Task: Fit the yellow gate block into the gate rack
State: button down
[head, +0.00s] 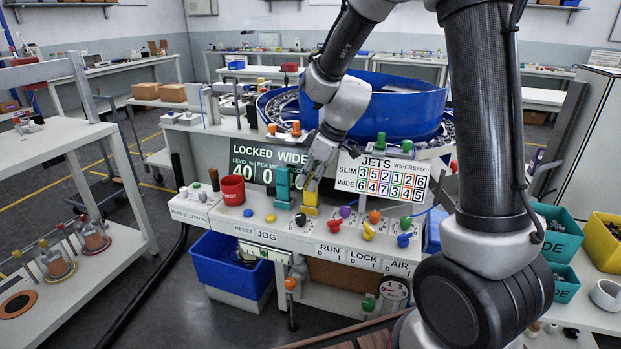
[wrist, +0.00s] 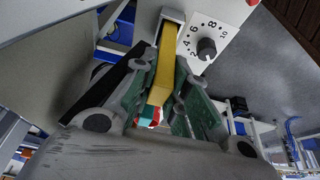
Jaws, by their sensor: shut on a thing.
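The yellow gate block (head: 310,197) is upright above the front panel of the white console, just right of a teal block (head: 283,187). My gripper (head: 318,168) reaches down from above and is shut on the yellow block. In the wrist view, the yellow block (wrist: 163,65) lies between the green finger pads of my gripper (wrist: 165,85). Its far end meets a small grey frame (wrist: 173,15); I cannot tell whether it is inside or only in front of it. I cannot clearly pick out the gate rack, and the block's lower end is hard to see.
A numbered dial (wrist: 206,48) sits close beside the block's far end. Coloured knobs, such as a purple one (head: 345,211), crowd the console to the right. A red cup (head: 231,190) stands at left. The blue bowl (head: 400,105) and a jets board (head: 382,178) stand behind.

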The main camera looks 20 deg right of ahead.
jog(key=c, duration=1.7)
grip_release()
jog(key=shift+f, duration=0.1)
jog(key=v, duration=1.2)
jog(key=s+d+r+m+h, duration=0.1)
jog(key=s+d+m, duration=0.2)
jog(key=s, duration=0.5)
jog(key=s+d+r+m+t+h, duration=0.1)
jog(key=s+d+m, duration=0.3)
jog(key=s, duration=0.4)
jog(key=s+d+r+m+h, duration=0.1)
jog(key=s+d+r+m, duration=0.1)
jog(key=s, duration=0.6)
jog(key=shift+d+m+t+h, duration=0.3)
jog(key=shift+d+m, duration=0.6)
jog(key=shift+d, duration=0.2)
jog(key=shift+w, duration=0.1)
